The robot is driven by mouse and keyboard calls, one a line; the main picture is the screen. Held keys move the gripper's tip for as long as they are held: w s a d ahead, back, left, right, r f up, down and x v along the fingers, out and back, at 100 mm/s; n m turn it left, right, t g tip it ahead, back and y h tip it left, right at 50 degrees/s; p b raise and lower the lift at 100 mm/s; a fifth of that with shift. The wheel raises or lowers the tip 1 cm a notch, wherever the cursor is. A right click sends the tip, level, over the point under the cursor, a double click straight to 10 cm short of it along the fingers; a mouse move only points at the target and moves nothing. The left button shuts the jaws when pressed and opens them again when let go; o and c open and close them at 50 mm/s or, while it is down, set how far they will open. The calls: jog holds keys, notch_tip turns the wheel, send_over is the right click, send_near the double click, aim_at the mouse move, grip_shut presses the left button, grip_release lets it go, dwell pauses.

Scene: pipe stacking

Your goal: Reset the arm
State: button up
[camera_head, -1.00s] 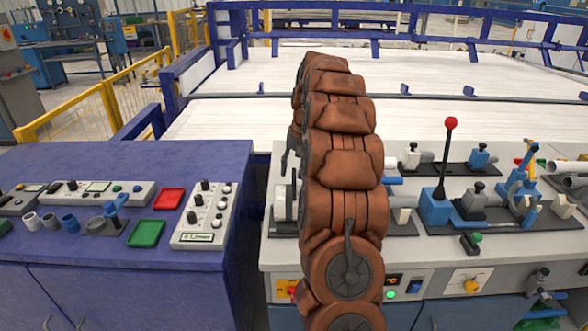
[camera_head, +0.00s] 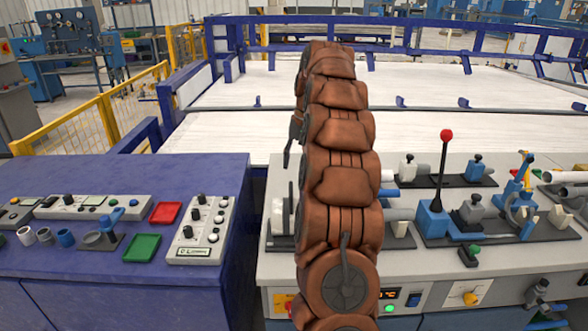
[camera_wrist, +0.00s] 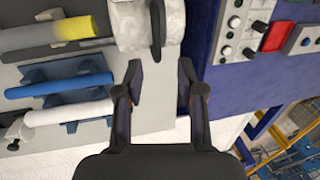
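The fingers are over the grey bench edge near the blue cabinet. A grey pipe with a yellow end (camera_wrist: 55,32), a blue pipe (camera_wrist: 60,86) and a white pipe (camera_wrist: 68,113) lie to their left in that view.
The blue cabinet (camera_head: 120,285) on the left holds control boxes, cups and red (camera_head: 165,213) and green (camera_head: 141,247) trays. The grey bench (camera_head: 420,265) carries a red-knobbed lever (camera_head: 443,165) and clamps. A white slatted surface (camera_head: 400,95) lies behind, with blue rails.

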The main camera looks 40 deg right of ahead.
jog(key=shift+r, duration=0.25)
jog(key=shift+a, duration=0.1)
dwell(0.4)
jog(key=s+a+n+g, duration=0.15)
jog(key=s+a, duration=0.35)
jog(key=a, duration=0.8)
jog(key=s+a+n, duration=0.3)
jog(key=s+a, duration=0.2)
jog(key=a, duration=0.7)
jog(key=s+a+f+n+g, duration=0.1)
jog(key=s+a+f, duration=0.3)
jog(key=s, duration=0.7)
jog(key=s+a+f+n+h+p, duration=0.1)
jog(key=s+a+f+n, duration=0.2)
jog(key=s, duration=0.9)
jog(key=a+f, duration=0.1)
jog(key=a, duration=0.2)
jog(key=shift+s+a+f+g+h, duration=0.15)
jog(key=shift+s+f+g+h, duration=0.1)
jog(key=shift+g+h, duration=0.1)
